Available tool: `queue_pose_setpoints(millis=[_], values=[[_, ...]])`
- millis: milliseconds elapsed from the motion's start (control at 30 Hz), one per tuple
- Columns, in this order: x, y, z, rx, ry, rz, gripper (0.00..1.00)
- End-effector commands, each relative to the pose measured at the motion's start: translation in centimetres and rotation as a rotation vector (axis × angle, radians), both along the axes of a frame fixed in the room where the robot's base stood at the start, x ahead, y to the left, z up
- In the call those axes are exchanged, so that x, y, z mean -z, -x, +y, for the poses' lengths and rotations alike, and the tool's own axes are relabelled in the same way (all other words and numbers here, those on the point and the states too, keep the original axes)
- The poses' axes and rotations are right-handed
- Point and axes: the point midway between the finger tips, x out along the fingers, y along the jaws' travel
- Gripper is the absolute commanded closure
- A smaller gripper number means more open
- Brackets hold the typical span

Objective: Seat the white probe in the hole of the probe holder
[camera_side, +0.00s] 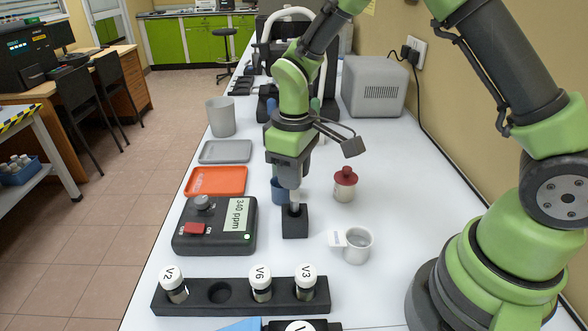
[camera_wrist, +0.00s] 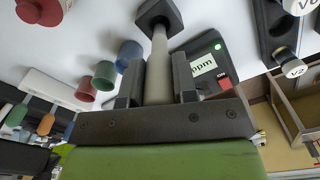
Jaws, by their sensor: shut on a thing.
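The white probe (camera_wrist: 159,62) is between the two fingers of my gripper (camera_wrist: 157,85), which is shut on it. In the side view my gripper (camera_side: 291,184) points down, and a short length of the probe (camera_side: 295,198) shows beneath it. The probe looks upright. The black probe holder (camera_side: 295,224) stands on the table directly below; it also shows at the top of the wrist view (camera_wrist: 155,10). The probe's lower end meets the holder's top at the hole. How deep the tip sits inside is hidden.
A black meter (camera_side: 214,243) reading 340 ppm is left of the holder. A white cup (camera_side: 357,246) and a red-capped bottle (camera_side: 345,186) stand to the right. A blue cup (camera_side: 278,190) is close behind. A black vial rack (camera_side: 240,296) lies in front.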

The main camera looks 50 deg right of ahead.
Motion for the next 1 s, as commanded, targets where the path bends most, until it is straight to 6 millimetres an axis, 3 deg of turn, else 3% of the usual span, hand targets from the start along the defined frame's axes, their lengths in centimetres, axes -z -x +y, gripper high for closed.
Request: queue_pose_setpoints(millis=[1000], values=[[2.3,0.0,0.0,0.001,0.000,0.001,0.96]])
